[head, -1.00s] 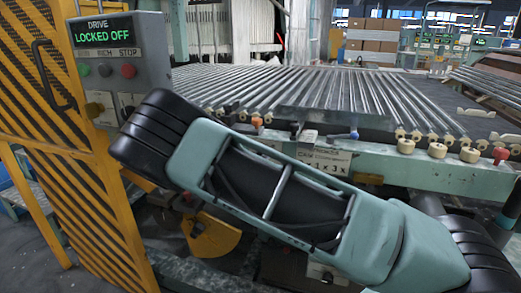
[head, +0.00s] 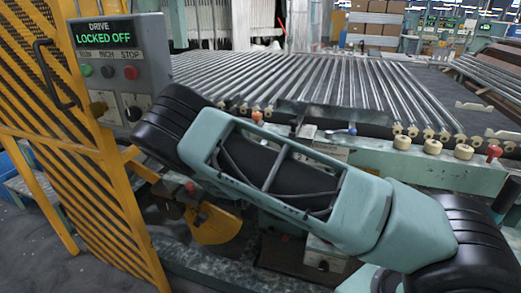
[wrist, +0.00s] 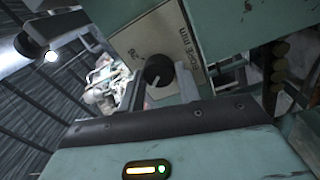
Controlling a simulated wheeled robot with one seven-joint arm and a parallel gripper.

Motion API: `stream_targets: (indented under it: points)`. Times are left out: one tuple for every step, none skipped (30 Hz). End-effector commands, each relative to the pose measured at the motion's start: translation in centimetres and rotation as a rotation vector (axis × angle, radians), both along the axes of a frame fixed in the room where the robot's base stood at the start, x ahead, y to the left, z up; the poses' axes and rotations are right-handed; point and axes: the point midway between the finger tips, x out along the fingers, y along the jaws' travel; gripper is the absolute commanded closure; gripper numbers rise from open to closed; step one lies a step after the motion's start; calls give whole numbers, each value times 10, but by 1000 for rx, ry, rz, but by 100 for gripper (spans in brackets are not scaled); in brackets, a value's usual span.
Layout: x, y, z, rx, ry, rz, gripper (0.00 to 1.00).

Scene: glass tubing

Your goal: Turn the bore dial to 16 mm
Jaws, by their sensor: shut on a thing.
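The bore dial is a black round knob (wrist: 158,71) with a white pointer mark on its lower edge, set on a pale plate (wrist: 140,38) lettered "BORE mm" in the wrist view. One number, perhaps 20, shows left of the knob; the other scale marks are hidden or too small to read. My gripper (wrist: 161,88) reaches up from the bottom of the wrist view, with its narrow fingers on either side of the knob and shut on it. The pointer's exact value cannot be told. My gripper is hidden in the head view, where my arm crosses the middle.
A grey control box (head: 120,65) reads "DRIVE LOCKED OFF" beside a yellow guard (head: 75,150). Glass tubes (head: 330,85) lie on the roller bed behind my arm. A green machine rail (head: 400,160) runs below them. A teal housing (wrist: 240,40) stands close right of the dial.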

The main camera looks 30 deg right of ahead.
Motion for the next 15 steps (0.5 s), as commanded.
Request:
stream_targets:
  points:
    - [-1,0,-1,-12,21,-1,89]
    - [-1,0,-1,-21,32,-1,89]
    - [-1,0,-1,-30,44,-1,89]
    - [-1,0,-1,-37,52,-1,89]
    - [-1,0,-1,-44,60,-1,89]
    - [-1,0,-1,-50,69,0,89]
    - [-1,0,-1,-54,74,0,89]
    - [-1,0,-1,-58,79,0,89]
    - [-1,0,-1,-63,85,0,89]
    - [-1,0,-2,-66,89,0,89]
    - [-1,0,-2,-67,91,0,89]
    - [-1,0,-2,-69,93,0,89]
    - [-1,0,-2,-70,95,-1,89]
    - [-1,0,-2,-72,96,0,89]
    - [-1,0,-2,-73,97,0,89]
